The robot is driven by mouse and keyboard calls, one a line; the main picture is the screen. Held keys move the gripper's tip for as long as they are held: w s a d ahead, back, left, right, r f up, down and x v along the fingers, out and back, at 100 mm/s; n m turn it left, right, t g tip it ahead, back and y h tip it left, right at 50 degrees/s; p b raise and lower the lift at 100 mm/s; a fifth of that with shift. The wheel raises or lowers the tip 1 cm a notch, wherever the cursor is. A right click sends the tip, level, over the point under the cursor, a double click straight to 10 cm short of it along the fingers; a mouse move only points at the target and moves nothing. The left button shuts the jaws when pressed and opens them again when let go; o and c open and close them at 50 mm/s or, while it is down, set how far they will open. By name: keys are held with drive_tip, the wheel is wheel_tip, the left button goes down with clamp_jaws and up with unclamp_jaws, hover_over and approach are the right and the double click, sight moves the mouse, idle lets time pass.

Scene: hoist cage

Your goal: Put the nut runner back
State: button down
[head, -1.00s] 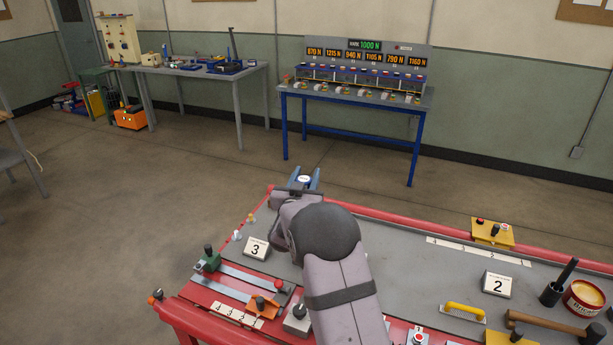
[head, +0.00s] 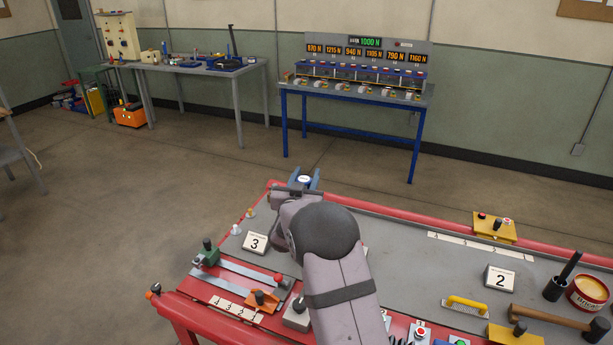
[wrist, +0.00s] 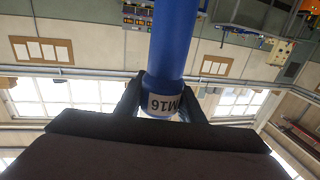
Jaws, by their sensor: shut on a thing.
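My gripper (head: 304,182) shows in the head view beyond the far left corner of the red-edged bench, mostly hidden behind my own arm. In the wrist view my gripper (wrist: 165,100) is shut on a blue cylindrical tool (wrist: 174,45) with a white label reading M16, which I take to be the nut runner. The tool runs up out of the top of that view. In the head view only a small blue and white end of it (head: 305,179) shows between the fingers. I cannot tell its full length or what its far end meets.
The bench (head: 420,265) carries a number 3 sign (head: 255,243), a number 2 sign (head: 498,279), a hammer (head: 550,318), a yellow brush (head: 465,308) and a red tin (head: 587,294). A blue-framed table (head: 350,130) with number displays stands at the back wall. Open floor lies left.

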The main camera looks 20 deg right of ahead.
drive_tip(key=shift+f+b, duration=1.95)
drive_tip(key=shift+f, duration=0.25)
drive_tip(key=c, duration=1.1)
unclamp_jaws()
drive_tip(key=b+v, duration=0.2)
drive_tip(key=v, duration=0.5)
drive_tip(key=shift+s+b, duration=0.2)
drive_tip(key=shift+b, duration=0.2)
drive_tip(key=shift+a, duration=0.15)
drive_tip(key=v, duration=0.7)
wheel_tip(320, 180, up, 10)
drive_tip(key=p, duration=0.7)
drive_tip(key=shift+p, duration=0.4)
